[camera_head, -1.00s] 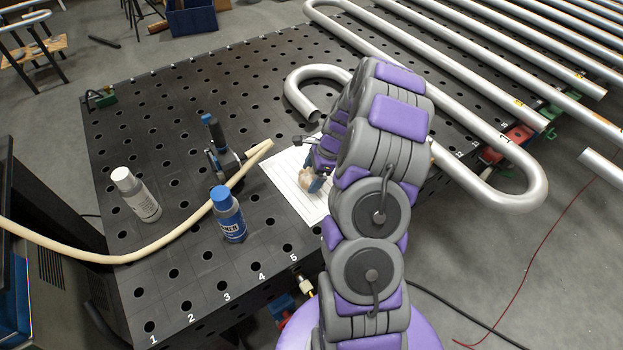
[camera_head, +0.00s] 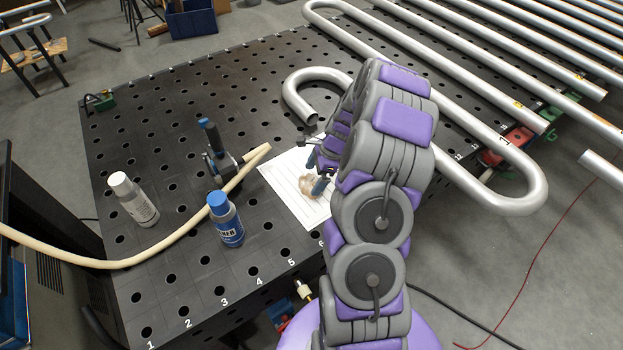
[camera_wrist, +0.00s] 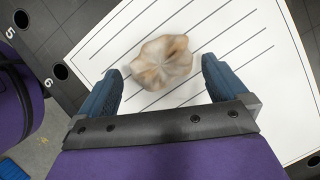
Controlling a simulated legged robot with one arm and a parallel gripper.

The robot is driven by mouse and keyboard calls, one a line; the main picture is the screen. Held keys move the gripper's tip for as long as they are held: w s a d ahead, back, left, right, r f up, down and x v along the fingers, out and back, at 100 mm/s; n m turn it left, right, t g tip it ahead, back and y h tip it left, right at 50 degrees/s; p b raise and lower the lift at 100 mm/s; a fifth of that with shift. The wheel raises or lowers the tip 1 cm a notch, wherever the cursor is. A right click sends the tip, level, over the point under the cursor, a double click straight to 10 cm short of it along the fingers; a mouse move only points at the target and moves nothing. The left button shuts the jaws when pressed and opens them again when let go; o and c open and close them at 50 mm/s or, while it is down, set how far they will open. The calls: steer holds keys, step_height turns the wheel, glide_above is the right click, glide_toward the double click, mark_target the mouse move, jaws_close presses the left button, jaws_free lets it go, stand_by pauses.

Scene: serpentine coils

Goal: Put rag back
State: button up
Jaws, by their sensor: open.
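The rag (camera_head: 312,187) is a crumpled beige-brown cloth. It lies on or just above a white lined sheet (camera_head: 283,176) on the black perforated table. In the wrist view the rag (camera_wrist: 162,62) is slightly blurred and sits ahead of and between my fingers. My gripper (camera_wrist: 160,85) is open, with a blue finger on each side and clear gaps to the rag. In the head view my gripper (camera_head: 316,174) is right at the rag, partly hidden by my arm. The wrist view cannot settle whether the rag touches the sheet.
A blue-capped bottle (camera_head: 226,219), a white-capped bottle (camera_head: 133,199) and a blue-black tool (camera_head: 218,152) with a beige hose (camera_head: 120,262) stand left of the sheet. A curved steel pipe (camera_head: 300,95) lies behind it.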

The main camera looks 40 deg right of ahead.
steer(key=a+p+v, duration=0.1)
steer(key=p+v, duration=0.1)
steer(key=v, duration=0.7)
steer(key=s+a+r+n+g, duration=0.1)
steer(key=s+a+r+n, duration=0.2)
steer(key=a+r+n, duration=0.5)
steer(key=s+a+r+n+g, duration=0.1)
steer(key=s+a+r+n, duration=0.3)
steer(key=a, duration=0.7)
steer(key=s+a+r+n+h, duration=0.1)
steer(key=s+a+n, duration=0.1)
steer(key=s, duration=0.5)
steer(key=s+a+r+n+g+h, duration=0.1)
steer(key=s+a+r+n, duration=0.1)
steer(key=s+n, duration=0.3)
steer(key=s+a+r+n+h, duration=0.1)
steer(key=s+a+n, duration=0.3)
steer(key=s, duration=0.6)
steer(key=shift+s+a+r+g+h+b, duration=0.2)
steer(key=shift+a+r+g+h+b, duration=0.1)
steer(key=shift+r+g+h, duration=0.15)
steer(key=shift+d+f, duration=0.1)
steer(key=shift+c, duration=0.2)
